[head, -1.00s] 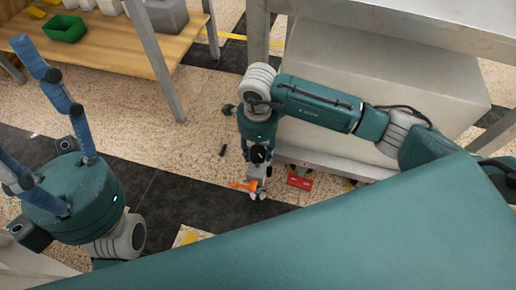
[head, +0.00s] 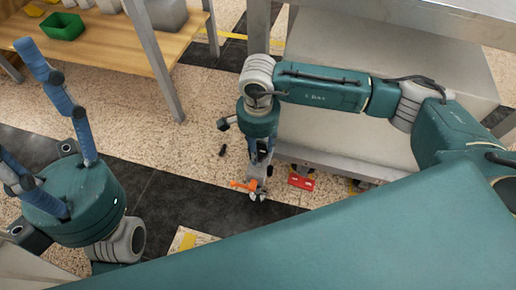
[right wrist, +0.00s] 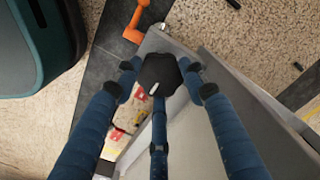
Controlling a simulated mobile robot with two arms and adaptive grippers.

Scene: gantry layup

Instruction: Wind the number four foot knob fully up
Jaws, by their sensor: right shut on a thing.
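A black foot knob (right wrist: 160,74) with a small white mark shows in the right wrist view, at the corner of a grey metal frame (right wrist: 187,122). My right gripper (right wrist: 160,80) has its blue fingers closed around this knob. In the head view my right gripper (head: 259,165) points down at the foot of the machine, and its fingers hide most of the knob. No number on the knob can be read. My left gripper (head: 34,108) is empty, with its blue fingers spread wide, at the left of the head view.
An orange part (head: 243,185) sticks out beside the foot. A red part (head: 301,181) lies right of it. A small dark piece (head: 222,151) lies on the speckled floor. A wooden bench (head: 110,45) with a green bin (head: 62,26) stands at upper left.

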